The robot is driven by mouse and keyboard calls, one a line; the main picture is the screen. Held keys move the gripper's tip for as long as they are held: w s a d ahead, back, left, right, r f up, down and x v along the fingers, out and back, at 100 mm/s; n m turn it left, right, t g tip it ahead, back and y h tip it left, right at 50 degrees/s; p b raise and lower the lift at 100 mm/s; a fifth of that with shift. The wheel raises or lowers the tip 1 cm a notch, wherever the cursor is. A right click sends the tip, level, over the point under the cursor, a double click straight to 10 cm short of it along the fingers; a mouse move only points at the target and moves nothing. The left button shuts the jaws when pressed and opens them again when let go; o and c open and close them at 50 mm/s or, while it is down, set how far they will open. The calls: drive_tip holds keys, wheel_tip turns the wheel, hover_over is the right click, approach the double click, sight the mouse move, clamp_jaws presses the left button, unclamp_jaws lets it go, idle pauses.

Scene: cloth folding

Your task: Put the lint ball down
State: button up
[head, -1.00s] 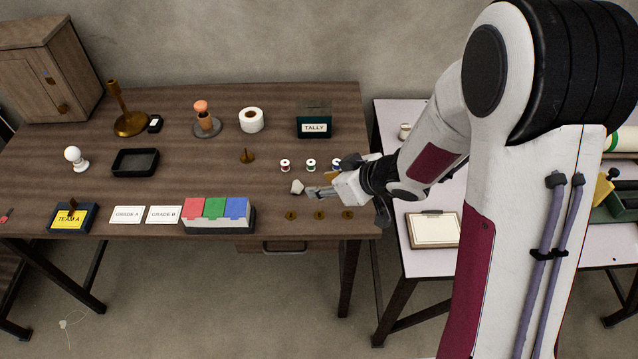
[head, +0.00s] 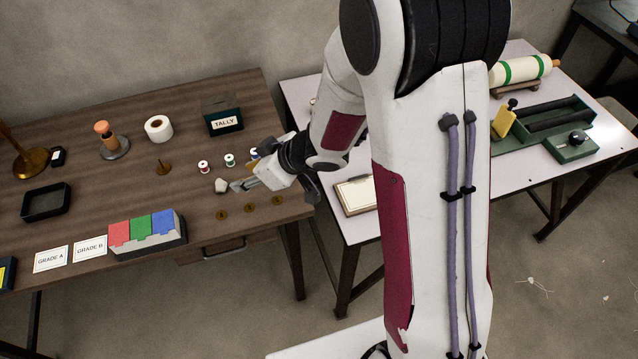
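The lint ball (head: 222,185), a small pale grey-white lump, is on or just above the brown table at the tip of my gripper (head: 236,186). My gripper reaches in from the right, low over the table, its fingers pointing left at the lump. The fingertips are close to the lump or touching it. From this angle I cannot tell whether the fingers are shut on it or apart, or whether the lump rests on the wood.
Thread spools (head: 204,167) stand behind the lump, and brass discs (head: 222,212) lie in front. A red, green and blue block holder (head: 148,235) is to the left front. A black tally box (head: 222,122) stands behind. A white table (head: 470,205) is at the right.

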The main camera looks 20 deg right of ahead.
drive_tip(key=s+d+r+m+t+h, duration=0.1)
drive_tip(key=s+d+r+m+h, duration=0.2)
drive_tip(key=d+r, duration=0.5)
drive_tip(key=s+d+r+m+t+h, duration=0.1)
drive_tip(key=d+r+m+h, duration=0.1)
drive_tip(key=d+r+h, duration=0.4)
drive_tip(key=s+r+m+g+y, duration=0.1)
drive_tip(key=s+r+m, duration=0.1)
drive_tip(key=s, duration=0.9)
drive_tip(key=s+r+m+g+y, duration=0.1)
drive_tip(key=s+r+m, duration=0.1)
drive_tip(key=s, duration=0.9)
drive_tip(key=shift+s+d+r+g+y, duration=0.15)
drive_tip(key=shift+s+r+g+y, duration=0.2)
drive_tip(key=shift+r, duration=0.4)
drive_tip(key=shift+o, duration=0.6)
drive_tip(key=shift+w, duration=0.15)
